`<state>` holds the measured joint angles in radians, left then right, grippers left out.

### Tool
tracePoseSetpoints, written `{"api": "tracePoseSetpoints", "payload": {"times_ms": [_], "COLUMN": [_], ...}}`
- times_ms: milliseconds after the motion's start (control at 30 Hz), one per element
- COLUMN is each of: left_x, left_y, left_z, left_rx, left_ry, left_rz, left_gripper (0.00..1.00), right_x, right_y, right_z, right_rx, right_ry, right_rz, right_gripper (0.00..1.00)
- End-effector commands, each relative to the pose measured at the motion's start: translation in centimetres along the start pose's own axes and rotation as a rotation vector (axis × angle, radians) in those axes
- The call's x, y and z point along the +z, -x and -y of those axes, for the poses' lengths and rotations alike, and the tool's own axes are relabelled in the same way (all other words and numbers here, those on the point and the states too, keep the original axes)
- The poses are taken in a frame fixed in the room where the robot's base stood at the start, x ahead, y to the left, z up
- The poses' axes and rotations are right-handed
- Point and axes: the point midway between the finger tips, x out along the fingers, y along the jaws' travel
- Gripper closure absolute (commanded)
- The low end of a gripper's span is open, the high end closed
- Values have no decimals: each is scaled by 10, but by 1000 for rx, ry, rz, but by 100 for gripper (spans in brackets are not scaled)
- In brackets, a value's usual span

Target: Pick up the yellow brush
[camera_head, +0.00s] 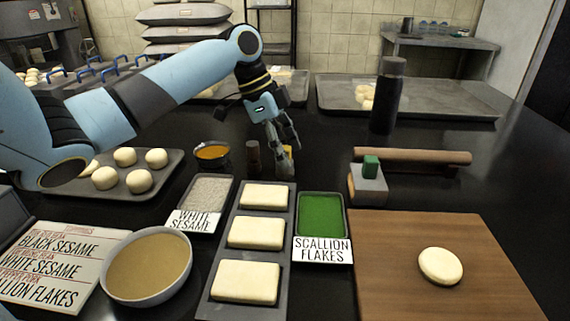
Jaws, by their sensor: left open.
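My left arm reaches in from the left, and its gripper (286,147) points down over the black counter behind the dough tray. The jaws are open. A small yellowish piece (287,152) shows at the fingertips, next to a light brown block-like part; it may be the yellow brush, but the fingers partly hide it. I cannot tell whether the fingers touch it. A dark brown upright cylinder (254,158) stands just left of the gripper. My right gripper is not in view.
A bowl of orange liquid (211,153) and a white sesame tray (206,191) lie left of the gripper. In front are a dough tray (237,273) and green scallion flakes (321,215). To the right are a rolling pin (415,156), a dark bottle (387,98) and a wooden board (390,285).

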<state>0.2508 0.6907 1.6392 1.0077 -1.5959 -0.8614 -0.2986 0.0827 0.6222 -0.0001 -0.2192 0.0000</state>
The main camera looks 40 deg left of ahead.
Motion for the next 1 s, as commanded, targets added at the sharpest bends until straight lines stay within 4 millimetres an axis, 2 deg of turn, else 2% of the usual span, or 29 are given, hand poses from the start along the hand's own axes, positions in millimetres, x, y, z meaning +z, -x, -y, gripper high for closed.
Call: {"api": "tracePoseSetpoints", "payload": {"times_ms": [133, 167, 533, 1000], "left_x": [0, 0, 0, -1], "left_y": [1, 1, 1, 4], "left_z": [0, 0, 0, 0], "left_rx": [-1, 0, 0, 2], "left_ry": [0, 0, 0, 0], "left_rz": [0, 0, 0, 0], "left_gripper": [49, 52, 100, 100], "right_x": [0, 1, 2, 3], "right_y": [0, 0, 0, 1], "right_z": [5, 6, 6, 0], "right_rx": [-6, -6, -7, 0], "right_ry": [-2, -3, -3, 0], "right_rz": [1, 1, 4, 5], "right_gripper": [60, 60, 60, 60]}}
